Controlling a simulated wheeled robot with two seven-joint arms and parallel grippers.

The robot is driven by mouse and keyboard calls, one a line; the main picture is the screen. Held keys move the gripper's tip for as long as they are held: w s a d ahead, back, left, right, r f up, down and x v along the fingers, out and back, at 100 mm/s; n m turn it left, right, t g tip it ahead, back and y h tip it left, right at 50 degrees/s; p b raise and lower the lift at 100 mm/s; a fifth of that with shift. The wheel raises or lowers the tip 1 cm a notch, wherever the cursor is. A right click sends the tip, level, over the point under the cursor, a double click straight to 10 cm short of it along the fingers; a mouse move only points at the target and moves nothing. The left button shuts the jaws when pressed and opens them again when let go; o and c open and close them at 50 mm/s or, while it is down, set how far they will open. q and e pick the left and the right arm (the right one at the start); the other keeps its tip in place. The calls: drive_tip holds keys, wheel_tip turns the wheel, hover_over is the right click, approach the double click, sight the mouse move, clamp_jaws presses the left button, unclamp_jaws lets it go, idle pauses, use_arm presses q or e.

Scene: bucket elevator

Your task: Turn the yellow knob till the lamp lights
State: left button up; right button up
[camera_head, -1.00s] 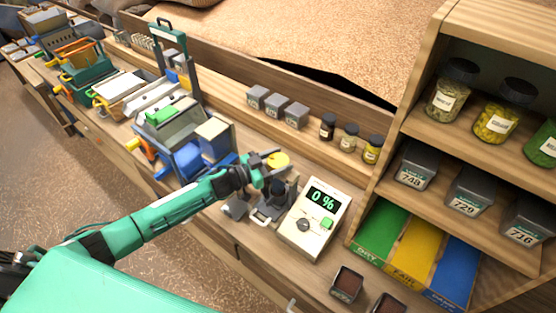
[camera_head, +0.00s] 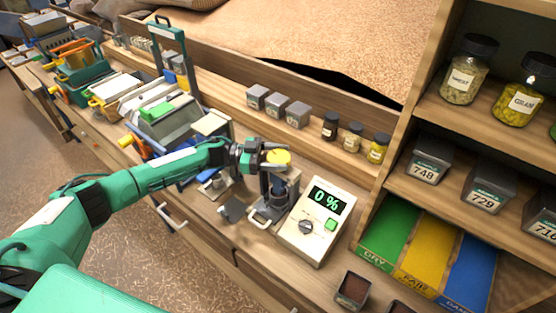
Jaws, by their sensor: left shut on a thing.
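The yellow knob (camera_head: 278,157) is a round disc on top of a small grey device (camera_head: 280,188) with a looped handle at its front. My left gripper (camera_head: 268,157) reaches in from the left at the knob's height and is shut on the knob, with a finger along its near side. The far finger is hard to make out. I cannot pick out a lit lamp. My right gripper is not in view.
Several grey boxes (camera_head: 276,106) and small jars (camera_head: 353,137) stand on the ledge behind. A wooden shelf (camera_head: 402,174) with jars and bins rises at the right. Machines with blue and green parts (camera_head: 165,120) crowd the left. A brown sample tray (camera_head: 352,289) lies in front.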

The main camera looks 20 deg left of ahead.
sight(279, 156)
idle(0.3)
use_arm(q)
drive_tip(key=o, duration=1)
drive_tip(key=shift+d, duration=0.1)
drive_tip(key=shift+r, duration=0.1)
drive_tip(key=shift+r, duration=0.25)
wheel_tip(279, 156, up, 19)
drive_tip(key=b, duration=0.4)
drive_tip(key=shift+r, duration=0.2)
